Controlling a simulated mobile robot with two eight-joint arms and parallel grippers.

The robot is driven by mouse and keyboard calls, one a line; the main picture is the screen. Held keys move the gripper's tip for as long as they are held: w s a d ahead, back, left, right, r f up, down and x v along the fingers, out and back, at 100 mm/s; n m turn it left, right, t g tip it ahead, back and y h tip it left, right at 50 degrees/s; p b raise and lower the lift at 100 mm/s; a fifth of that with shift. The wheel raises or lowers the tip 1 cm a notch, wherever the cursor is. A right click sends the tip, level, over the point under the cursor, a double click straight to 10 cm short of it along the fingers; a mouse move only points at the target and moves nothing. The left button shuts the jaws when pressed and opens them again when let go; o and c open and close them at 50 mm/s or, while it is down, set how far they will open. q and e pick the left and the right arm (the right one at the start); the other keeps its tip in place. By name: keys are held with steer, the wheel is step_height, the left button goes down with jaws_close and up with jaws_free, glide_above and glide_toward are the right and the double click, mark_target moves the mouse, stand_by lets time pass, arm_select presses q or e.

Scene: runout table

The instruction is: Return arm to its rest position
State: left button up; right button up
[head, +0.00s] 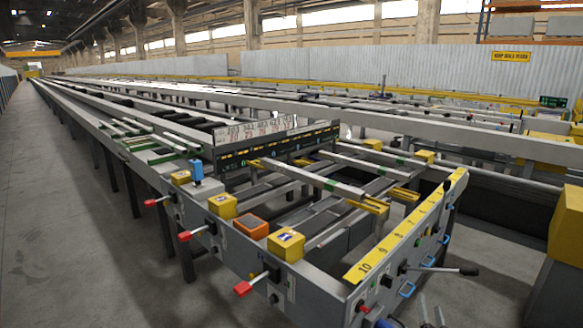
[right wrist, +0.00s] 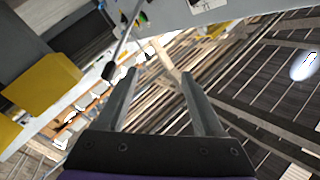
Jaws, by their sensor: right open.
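My right gripper (head: 431,311) shows at the bottom edge of the head view, in front of the table's near end panel. In the right wrist view my right gripper (right wrist: 159,74) has its two fingers apart, with nothing held between them. A lever with a black knob (head: 468,271) sticks out from the end panel, to the right of and above the gripper in the head view. In the right wrist view a rod with a black knob (right wrist: 108,71) lies close beside the left finger; I cannot tell whether they touch. My left gripper is not in view.
The runout table (head: 330,287) fills the middle, with red-handled levers (head: 243,288), yellow boxes (head: 286,245) and blue handles (head: 407,290) along its edges. A yellow block (head: 567,222) stands at the right. The concrete floor (head: 70,230) at left is clear.

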steer(key=s+a+f+n+g+y, duration=0.2)
steer(key=s+a+n+g+y, duration=0.35)
steer(key=s+a, duration=0.9)
steer(key=s+a+f+n+g, duration=0.2)
steer(key=s+a, duration=0.1)
steer(key=s, duration=0.3)
steer(key=s+a+f+n+g+y, duration=0.1)
steer(key=s+a+f+n+g, duration=0.1)
steer(key=s+a, duration=0.35)
steer(key=s+a+f+n+g, duration=0.1)
steer(key=s+a+n+g, duration=0.15)
steer(key=s, duration=0.55)
arm_select(q)
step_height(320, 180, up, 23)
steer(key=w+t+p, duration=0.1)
steer(key=p, duration=1.9)
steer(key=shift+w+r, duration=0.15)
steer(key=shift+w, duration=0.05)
arm_select(e)
step_height(320, 180, up, 23)
steer(key=shift+w+d+f+m, duration=0.15)
steer(key=shift+w+d+m, duration=0.15)
steer(key=shift+w, duration=0.1)
